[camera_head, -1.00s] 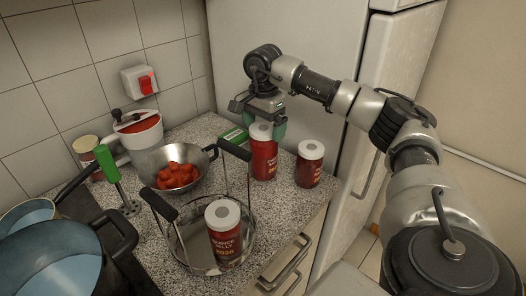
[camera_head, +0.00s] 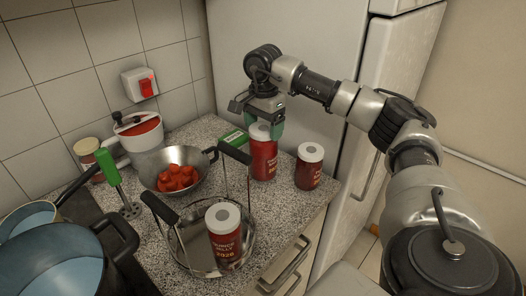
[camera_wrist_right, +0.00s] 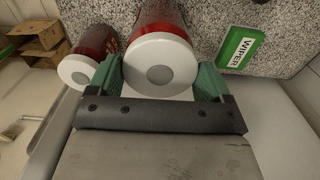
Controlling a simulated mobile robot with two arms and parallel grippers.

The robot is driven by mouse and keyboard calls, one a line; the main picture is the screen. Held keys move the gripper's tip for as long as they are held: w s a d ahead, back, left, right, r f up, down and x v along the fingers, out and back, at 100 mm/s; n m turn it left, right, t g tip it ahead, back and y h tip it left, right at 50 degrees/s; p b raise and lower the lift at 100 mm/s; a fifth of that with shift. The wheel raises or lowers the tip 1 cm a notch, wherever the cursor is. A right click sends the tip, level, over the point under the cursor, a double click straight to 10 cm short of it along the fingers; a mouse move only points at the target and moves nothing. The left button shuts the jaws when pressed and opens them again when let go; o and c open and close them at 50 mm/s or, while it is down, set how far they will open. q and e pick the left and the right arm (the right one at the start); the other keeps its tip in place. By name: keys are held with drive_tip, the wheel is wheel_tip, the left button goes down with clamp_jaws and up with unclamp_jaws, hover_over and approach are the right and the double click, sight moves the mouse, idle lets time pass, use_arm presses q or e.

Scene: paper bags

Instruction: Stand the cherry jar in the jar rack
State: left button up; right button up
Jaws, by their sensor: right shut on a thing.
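A tall red jar with a white lid (camera_head: 263,160) stands on the counter by the fridge; I cannot read its label. My right gripper (camera_head: 264,128) is shut on this jar from above, with green fingers on both sides of its lid, as the right wrist view (camera_wrist_right: 158,82) also shows. A shorter, darker red jar with a white lid (camera_head: 308,172) stands just right of it, label also unreadable. The jar rack (camera_head: 180,244) is a round metal carrier with two dark handles, nearer to me. A quince jelly jar (camera_head: 225,243) stands in it. My left gripper is out of view.
A green wiper box (camera_wrist_right: 239,47) lies close to the held jar.

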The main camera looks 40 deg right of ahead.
drive_tip(key=shift+r+p, duration=0.4)
drive_tip(key=shift+r, duration=0.2)
drive_tip(key=shift+r+p, duration=2.8)
drive_tip(key=shift+r, duration=0.4)
